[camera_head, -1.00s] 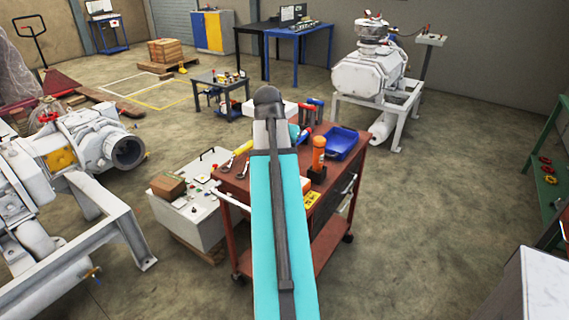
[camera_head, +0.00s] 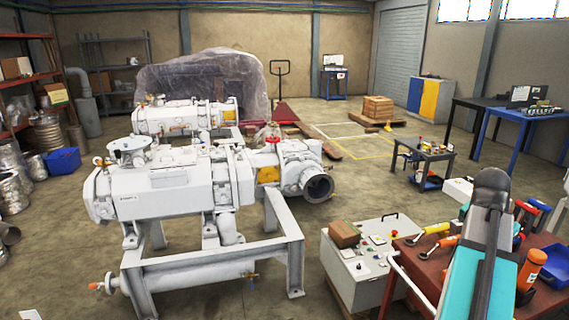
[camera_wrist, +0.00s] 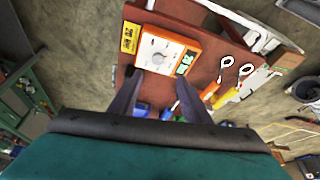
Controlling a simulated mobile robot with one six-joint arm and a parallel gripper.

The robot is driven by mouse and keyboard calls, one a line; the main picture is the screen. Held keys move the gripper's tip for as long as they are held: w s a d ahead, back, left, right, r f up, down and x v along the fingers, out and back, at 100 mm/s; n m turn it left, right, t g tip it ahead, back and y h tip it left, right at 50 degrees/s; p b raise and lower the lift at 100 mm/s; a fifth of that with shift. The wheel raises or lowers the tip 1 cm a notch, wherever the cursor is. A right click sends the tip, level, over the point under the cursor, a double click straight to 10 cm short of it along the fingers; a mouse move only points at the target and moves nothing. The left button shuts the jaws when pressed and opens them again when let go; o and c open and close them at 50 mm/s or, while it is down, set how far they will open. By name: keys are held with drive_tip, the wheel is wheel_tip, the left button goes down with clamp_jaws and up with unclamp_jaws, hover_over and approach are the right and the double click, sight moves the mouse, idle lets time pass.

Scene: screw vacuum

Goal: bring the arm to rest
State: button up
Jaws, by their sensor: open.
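My arm rises from the bottom right of the head view as a teal link (camera_head: 475,278) with a dark grey joint at its top. It blocks part of the red tool cart (camera_head: 418,262). My gripper (camera_wrist: 159,76) shows in the wrist view as two dark fingers spread apart, with nothing between them. It is over the cart top, which also shows in the wrist view (camera_wrist: 207,62). An orange multimeter (camera_wrist: 166,50) lies on the cart just beyond the fingertips. The fingers are hidden in the head view.
On the cart are an orange bottle (camera_head: 531,268), wrenches (camera_wrist: 226,75) and a yellow box (camera_wrist: 130,37). A white control box (camera_head: 362,250) stands left of the cart. A large white vacuum pump (camera_head: 165,185) on a grey frame fills the left middle. Floor between pump and control box is open.

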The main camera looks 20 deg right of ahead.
drive_tip(key=w+a+f+n+g+y, duration=0.1)
drive_tip(key=w+a+f+n, duration=0.1)
drive_tip(key=w+a+f, duration=0.4)
drive_tip(key=w+a+f+n+y, duration=0.1)
drive_tip(key=w+a+f, duration=0.4)
drive_tip(key=f, duration=0.4)
drive_tip(key=a+f+n+g+y, duration=0.2)
drive_tip(key=a+f+n, duration=0.1)
drive_tip(key=a+f, duration=1.35)
drive_tip(key=s+a+f+n+g, duration=0.1)
drive_tip(key=s+a+f+n, duration=0.1)
drive_tip(key=s+a+f, duration=0.4)
drive_tip(key=s+a+f+n+g, duration=0.1)
drive_tip(key=s+a+f+n, duration=0.1)
drive_tip(key=a+f, duration=0.65)
drive_tip(key=s+a+f+n, duration=0.3)
drive_tip(key=s+a+f, duration=0.1)
drive_tip(key=s+f, duration=0.2)
drive_tip(key=s+a+f+n+g, duration=0.1)
drive_tip(key=s+a+f+n, duration=0.2)
drive_tip(key=s+a+f, duration=0.2)
drive_tip(key=s+f, duration=0.1)
drive_tip(key=s, duration=0.2)
drive_tip(key=shift+s+a+f+y, duration=0.25)
drive_tip(key=shift+s+a+y, duration=0.05)
drive_tip(key=shift+s, duration=0.1)
